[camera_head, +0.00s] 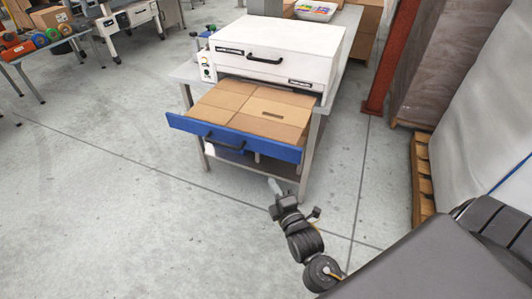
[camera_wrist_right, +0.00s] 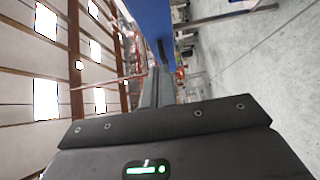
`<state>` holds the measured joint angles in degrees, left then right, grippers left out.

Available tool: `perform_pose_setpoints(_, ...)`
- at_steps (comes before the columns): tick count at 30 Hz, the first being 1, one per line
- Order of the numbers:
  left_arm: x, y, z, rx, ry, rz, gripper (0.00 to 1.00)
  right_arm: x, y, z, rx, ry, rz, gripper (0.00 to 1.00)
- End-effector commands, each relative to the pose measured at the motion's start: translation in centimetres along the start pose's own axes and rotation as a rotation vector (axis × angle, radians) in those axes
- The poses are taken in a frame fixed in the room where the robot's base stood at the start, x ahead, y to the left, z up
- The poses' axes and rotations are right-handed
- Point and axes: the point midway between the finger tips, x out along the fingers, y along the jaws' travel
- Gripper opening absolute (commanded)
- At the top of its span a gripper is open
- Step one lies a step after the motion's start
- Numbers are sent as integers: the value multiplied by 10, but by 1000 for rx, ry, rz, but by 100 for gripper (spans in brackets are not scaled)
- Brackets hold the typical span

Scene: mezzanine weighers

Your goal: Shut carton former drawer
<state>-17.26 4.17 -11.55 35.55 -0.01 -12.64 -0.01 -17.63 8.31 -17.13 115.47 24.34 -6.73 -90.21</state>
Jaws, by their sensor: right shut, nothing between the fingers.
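The carton former (camera_head: 285,45) is a white machine with a black handle, standing on a grey metal table. Its drawer, with a blue front (camera_head: 185,125) and a dark handle (camera_head: 222,145), is pulled out toward me. Flat brown cardboard (camera_head: 230,95) lies in it. My right gripper (camera_head: 273,186) is shut and empty, just below the right part of the blue front in the head view; contact cannot be made out. In the right wrist view the shut fingers (camera_wrist_right: 155,87) point toward the blue front (camera_wrist_right: 150,18). My left gripper is not in view.
A tray of colourful items (camera_head: 316,9) stands behind the machine. A red-brown post (camera_head: 388,65), a wrapped stack (camera_head: 445,65) and a wooden pallet (camera_head: 422,180) stand to the right.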

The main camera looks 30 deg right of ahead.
Motion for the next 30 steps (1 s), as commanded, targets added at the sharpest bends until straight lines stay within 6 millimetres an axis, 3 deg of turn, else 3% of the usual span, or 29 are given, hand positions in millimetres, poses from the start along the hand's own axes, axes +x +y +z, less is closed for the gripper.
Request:
perform_pose_setpoints(8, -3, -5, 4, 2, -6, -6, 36, 13, 3, 0, -4, 0, 5, 0)
perform_pose_setpoints(22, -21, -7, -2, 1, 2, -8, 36, 104, 4, 0, -3, -1, 3, 0)
perform_pose_setpoints(30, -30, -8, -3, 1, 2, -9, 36, 125, 2, 24, -4, 1, 1, 0)
